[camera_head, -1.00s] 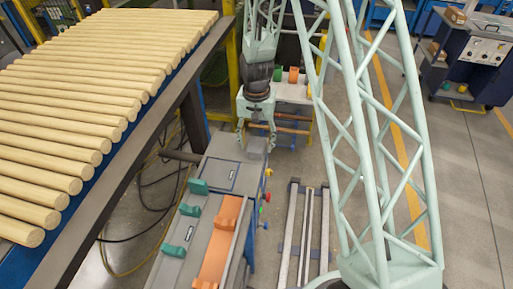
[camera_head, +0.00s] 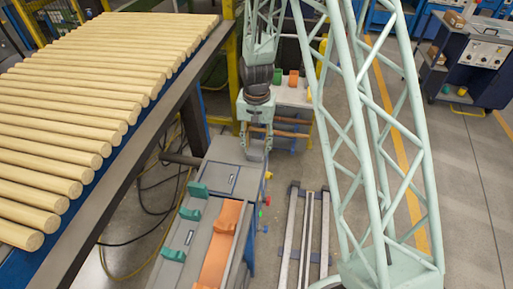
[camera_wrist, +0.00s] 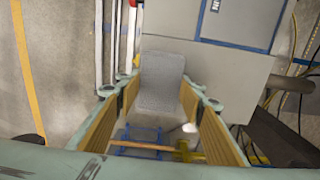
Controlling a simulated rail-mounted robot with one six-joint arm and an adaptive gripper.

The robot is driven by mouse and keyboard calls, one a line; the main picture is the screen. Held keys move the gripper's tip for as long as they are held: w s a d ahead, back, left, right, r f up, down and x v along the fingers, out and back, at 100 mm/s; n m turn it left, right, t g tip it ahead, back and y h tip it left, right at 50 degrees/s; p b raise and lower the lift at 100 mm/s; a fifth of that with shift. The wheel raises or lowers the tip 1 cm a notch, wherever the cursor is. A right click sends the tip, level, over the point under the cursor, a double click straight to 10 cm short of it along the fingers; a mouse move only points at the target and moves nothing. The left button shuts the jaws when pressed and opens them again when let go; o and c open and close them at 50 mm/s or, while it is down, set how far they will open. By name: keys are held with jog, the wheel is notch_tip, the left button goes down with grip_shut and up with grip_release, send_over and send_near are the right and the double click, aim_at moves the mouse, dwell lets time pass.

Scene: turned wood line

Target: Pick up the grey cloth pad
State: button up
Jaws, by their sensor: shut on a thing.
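The grey cloth pad (camera_wrist: 161,80) is a speckled grey rectangle between my two fingers in the wrist view. My gripper (camera_wrist: 160,92) is shut on it, with the tan inner finger faces against its left and right sides. In the head view my gripper (camera_head: 257,150) hangs at the far end of the grey bench (camera_head: 222,165), with the pad (camera_head: 256,154) between its fingertips. The fingers partly cover the pad there. I cannot tell whether the pad still touches the bench top.
Green (camera_head: 197,190) and orange (camera_head: 231,213) cradles stand on the near part of the bench. A rack of wooden rods (camera_head: 100,85) is to the left. Metal rails (camera_head: 305,235) lie on the floor to the right. A stand with wooden bars (camera_head: 295,122) is just behind my gripper.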

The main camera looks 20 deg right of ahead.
jog(key=shift+r+p, duration=0.4)
jog(key=shift+r, duration=1.3)
jog(key=s+r, duration=0.1)
jog(key=s, duration=1.5)
jog(key=shift+d+r+p, duration=0.15)
jog(key=shift+d+p, duration=0.2)
jog(key=o, duration=0.3)
jog(key=shift+c, duration=1.1)
jog(key=n, duration=0.6)
send_near(256, 147)
jog(key=w+r, duration=0.1)
jog(key=w, duration=0.4)
jog(key=shift+r, duration=0.1)
